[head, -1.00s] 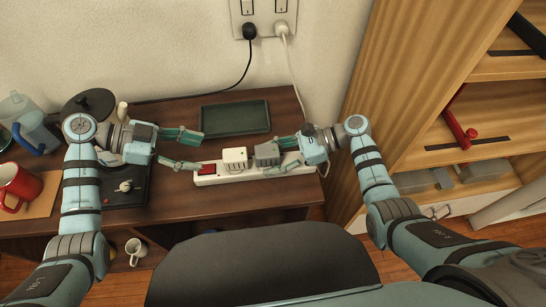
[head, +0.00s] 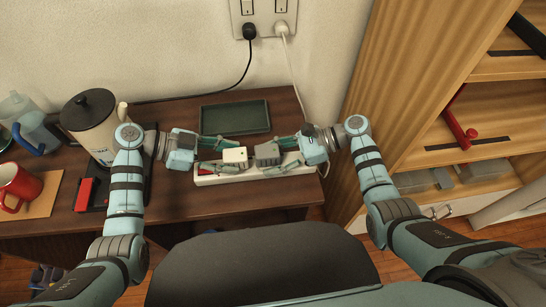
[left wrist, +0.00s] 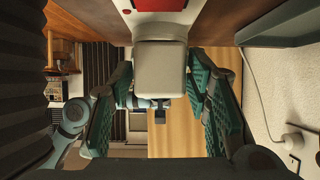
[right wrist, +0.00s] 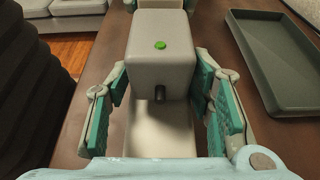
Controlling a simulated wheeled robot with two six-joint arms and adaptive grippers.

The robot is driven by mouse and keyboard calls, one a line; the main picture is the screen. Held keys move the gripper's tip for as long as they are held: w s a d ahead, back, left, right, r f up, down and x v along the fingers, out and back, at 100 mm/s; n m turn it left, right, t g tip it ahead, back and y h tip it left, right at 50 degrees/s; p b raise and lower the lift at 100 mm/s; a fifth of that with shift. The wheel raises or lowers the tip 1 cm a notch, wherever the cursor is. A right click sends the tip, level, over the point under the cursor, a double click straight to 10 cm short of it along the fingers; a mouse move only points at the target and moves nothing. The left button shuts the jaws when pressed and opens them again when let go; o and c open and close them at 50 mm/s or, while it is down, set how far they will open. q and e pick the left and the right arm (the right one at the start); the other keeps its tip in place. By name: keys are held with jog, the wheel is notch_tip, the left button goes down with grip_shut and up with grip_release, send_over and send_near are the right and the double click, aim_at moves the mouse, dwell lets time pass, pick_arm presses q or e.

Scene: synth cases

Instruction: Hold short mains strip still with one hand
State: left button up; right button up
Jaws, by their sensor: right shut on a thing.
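The short white mains strip (head: 207,180) lies along the front of the brown table, with a red switch at its left end. A white plug block (head: 234,155) and a grey plug block (head: 267,150) stand on it. My right gripper (head: 272,158) comes from the right and is shut on the grey block, whose green dot shows in the right wrist view (right wrist: 160,45). My left gripper (head: 225,153) comes from the left with its fingers on either side of the white block. The left wrist view shows gaps between fingers and white block (left wrist: 161,70); it is open.
A dark green tray (head: 235,118) lies behind the strip. A coffee press (head: 95,125), a red mug (head: 18,184) and a clear jug (head: 30,120) stand at the left. A wooden shelf unit (head: 400,90) rises at the right.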

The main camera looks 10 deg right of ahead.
pick_arm(q)
jog(key=c, duration=0.8)
jog(key=shift+r, duration=1.95)
jog(key=w+a+f+m+t+y, duration=0.1)
jog(key=w+a+m+t+y, duration=0.15)
jog(key=w+m, duration=0.55)
jog(key=w+a+m+t+y, duration=0.2)
jog(key=w+m+t, duration=0.2)
jog(key=w+m, duration=0.4)
jog(key=shift+n+h, duration=0.25)
jog(key=shift+n, duration=0.05)
jog(key=shift+w+f, duration=0.2)
jog(key=shift+f, duration=1.15)
jog(key=shift+w+f, duration=0.15)
jog(key=shift+f, duration=1.2)
